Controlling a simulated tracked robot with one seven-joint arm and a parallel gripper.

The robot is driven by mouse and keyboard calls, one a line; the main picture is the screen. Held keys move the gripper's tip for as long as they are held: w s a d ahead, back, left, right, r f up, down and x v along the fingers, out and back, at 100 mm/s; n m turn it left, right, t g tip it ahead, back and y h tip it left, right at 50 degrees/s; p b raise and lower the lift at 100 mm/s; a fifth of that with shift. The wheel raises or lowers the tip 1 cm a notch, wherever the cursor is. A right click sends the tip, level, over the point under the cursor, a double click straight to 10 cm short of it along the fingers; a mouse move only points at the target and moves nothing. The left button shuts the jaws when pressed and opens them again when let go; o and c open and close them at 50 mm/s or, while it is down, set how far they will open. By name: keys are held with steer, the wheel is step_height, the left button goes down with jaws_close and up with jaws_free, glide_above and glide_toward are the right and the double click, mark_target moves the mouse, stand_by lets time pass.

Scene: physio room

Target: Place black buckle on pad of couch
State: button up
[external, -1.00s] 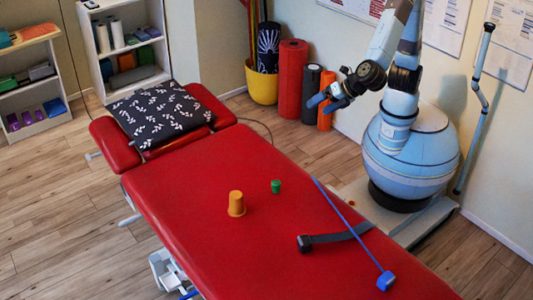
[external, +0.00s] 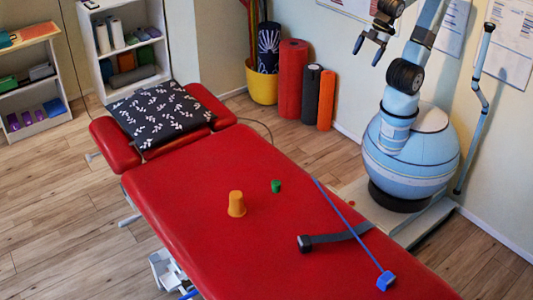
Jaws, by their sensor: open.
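A black buckle (external: 305,243) lies on the red pad of the couch (external: 190,205), at the left end of a dark grey strap (external: 340,236). The strap runs right toward the couch's far edge, passing the blue cord (external: 345,225). My gripper (external: 367,50) is open and empty, raised high behind the couch and well above it, with its fingers pointing down. It is far from the buckle and touches nothing.
A blue block (external: 386,281) is at the cord's near end. A patterned cushion (external: 160,113) lies on the headrest. Rolled mats (external: 291,80) stand by the wall.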

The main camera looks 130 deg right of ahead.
steer(key=s+m, duration=0.1)
steer(key=s, duration=0.1)
steer(key=s+a+m+y, duration=0.1)
steer(key=s, duration=0.1)
steer(key=shift+s+a+t, duration=0.15)
steer(key=shift+s+t, duration=0.1)
steer(key=shift+t, duration=0.15)
